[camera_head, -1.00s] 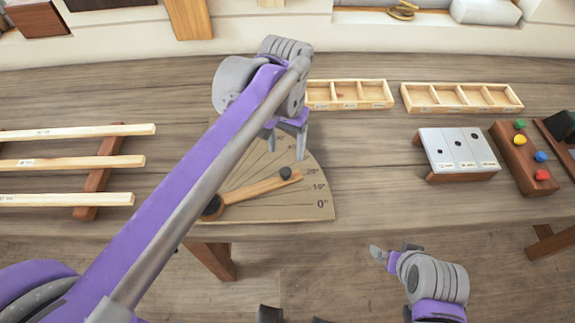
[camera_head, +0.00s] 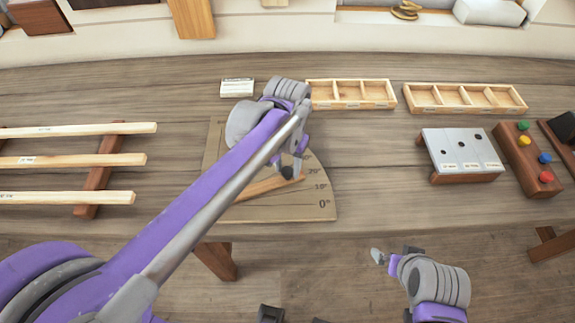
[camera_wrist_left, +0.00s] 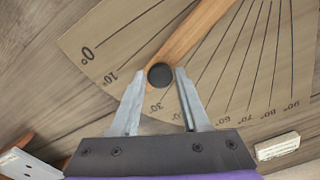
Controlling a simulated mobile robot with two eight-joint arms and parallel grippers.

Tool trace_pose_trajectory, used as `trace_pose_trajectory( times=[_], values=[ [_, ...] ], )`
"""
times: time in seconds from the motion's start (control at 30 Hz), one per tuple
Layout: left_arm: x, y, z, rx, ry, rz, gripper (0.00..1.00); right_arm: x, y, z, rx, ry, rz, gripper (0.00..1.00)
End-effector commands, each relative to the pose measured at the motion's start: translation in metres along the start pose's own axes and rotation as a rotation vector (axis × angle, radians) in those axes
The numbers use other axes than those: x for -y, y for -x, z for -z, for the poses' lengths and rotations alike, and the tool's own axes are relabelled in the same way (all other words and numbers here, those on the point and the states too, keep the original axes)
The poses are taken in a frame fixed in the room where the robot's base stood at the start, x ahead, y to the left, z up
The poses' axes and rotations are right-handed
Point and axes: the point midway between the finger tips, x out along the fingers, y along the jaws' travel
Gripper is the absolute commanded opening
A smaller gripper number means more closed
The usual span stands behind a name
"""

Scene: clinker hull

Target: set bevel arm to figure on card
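The bevel arm (camera_head: 268,188) is a wooden strip with a black knob (camera_wrist_left: 160,75) at its free end. It lies on a tan fan-shaped degree board (camera_head: 290,211), pointing near the 20° mark in the head view. My left gripper (camera_head: 288,172) is at the knob. In the left wrist view its fingers (camera_wrist_left: 160,74) are apart on either side of the knob, with gaps showing. A small white card (camera_head: 237,87) stands behind the board; its print is too small to read. My right gripper (camera_head: 379,256) is off the table's front edge, its fingers unclear.
Wooden strips on a rack (camera_head: 98,172) lie at left. Two divided wooden trays (camera_head: 350,104) (camera_head: 465,110) stand at the back. A grey panelled stand (camera_head: 458,150) and a block with coloured knobs (camera_head: 524,160) are at right. The table between board and stand is clear.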

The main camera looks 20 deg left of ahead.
Motion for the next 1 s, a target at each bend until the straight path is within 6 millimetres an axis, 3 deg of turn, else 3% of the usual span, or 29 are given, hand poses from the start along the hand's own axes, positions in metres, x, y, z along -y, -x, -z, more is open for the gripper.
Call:
trace_pose_trajectory(
  times=[0.03,0.23,1.0],
  values=[
    [0.0000,0.0001,0.0000,0.000,0.000,0.000,0.35,0.0000,0.0000,0.0000,0.000,0.000,0.000,1.00],
    [0.0000,0.0001,-0.0001,0.000,0.000,0.000,0.00,0.0000,0.0000,0.0000,0.000,0.000,0.000,1.00],
    [0.0000,0.0003,-0.0001,0.000,0.000,0.000,0.00,0.0000,0.0000,0.0000,0.000,0.000,0.000,1.00]
  ],
)
